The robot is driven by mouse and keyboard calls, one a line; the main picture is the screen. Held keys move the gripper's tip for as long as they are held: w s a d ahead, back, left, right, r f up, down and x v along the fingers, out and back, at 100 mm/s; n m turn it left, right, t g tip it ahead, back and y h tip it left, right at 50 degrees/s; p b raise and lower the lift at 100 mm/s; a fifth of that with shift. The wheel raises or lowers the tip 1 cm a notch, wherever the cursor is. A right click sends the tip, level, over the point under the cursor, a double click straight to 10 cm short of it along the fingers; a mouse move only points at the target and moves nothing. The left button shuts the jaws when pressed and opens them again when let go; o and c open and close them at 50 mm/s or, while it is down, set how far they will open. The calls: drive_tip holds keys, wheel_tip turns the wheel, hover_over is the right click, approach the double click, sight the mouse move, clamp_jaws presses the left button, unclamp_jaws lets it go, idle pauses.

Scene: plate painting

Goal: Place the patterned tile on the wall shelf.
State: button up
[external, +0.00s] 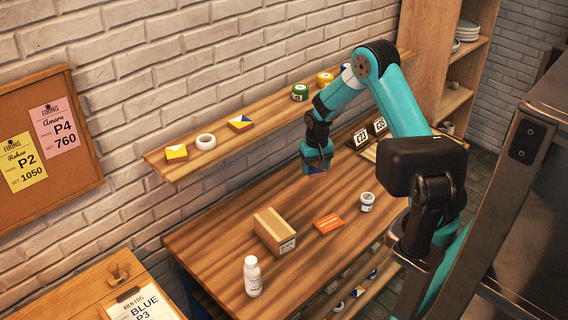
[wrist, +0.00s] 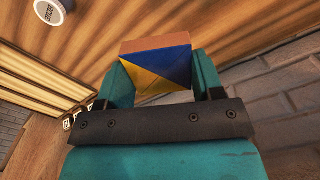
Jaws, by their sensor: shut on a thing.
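My gripper (external: 317,166) is shut on the patterned tile, a small block with a blue and yellow triangle face and a terracotta edge. The tile (wrist: 155,66) shows clearly between the two teal fingers in the wrist view. In the external view only a small part of the tile shows at the fingertips. The gripper holds it above the table, in front of the wall shelf (external: 218,163) and below its top.
Green (external: 299,92) and yellow (external: 325,79) rolls stand farther right on the shelf, near my arm. The table (external: 210,245) holds a cardboard box (external: 274,232), a white bottle (external: 252,276), an orange packet (external: 328,223) and a white jar (external: 367,202). The shelf's left end has bare spots.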

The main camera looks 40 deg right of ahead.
drive_tip(key=s+a+r+n+p, duration=0.1)
drive_tip(key=s+a+n+p, duration=0.3)
drive_tip(key=a+n+p, duration=0.15)
drive_tip(key=w+d+r+m+b, duration=0.25)
drive_tip(key=w+d+m, duration=0.25)
drive_tip(key=d+m, duration=0.25)
drive_tip(key=w+d+r+m+b, duration=0.2)
drive_tip(key=w+d+m+b, duration=0.15)
drive_tip(key=d+m, duration=0.4)
drive_tip(key=w+d+r+m+b, duration=0.1)
drive_tip(key=d+r+m+b, duration=0.1)
drive_tip(key=d+r+m, duration=1)
drive_tip(key=w+a+r+n+p, duration=0.4)
drive_tip(key=w+a+r+p, duration=0.1)
drive_tip(key=a+r, duration=0.5)
drive_tip(key=w+a+r+n+p, duration=0.55)
drive_tip(key=a+r, duration=0.25)
drive_tip(key=a, duration=0.4)
hover_over(279, 115)
drive_tip(key=shift+m, duration=0.3)
wheel_tip(279, 115, down, 15)
drive_tip(key=shift+w+r+p, duration=0.1)
drive_tip(key=shift+p, duration=0.3)
drive_tip(key=shift+f+p, duration=0.8)
drive_tip(key=shift+f, duration=1.9)
drive_tip(key=shift+f, duration=0.1)
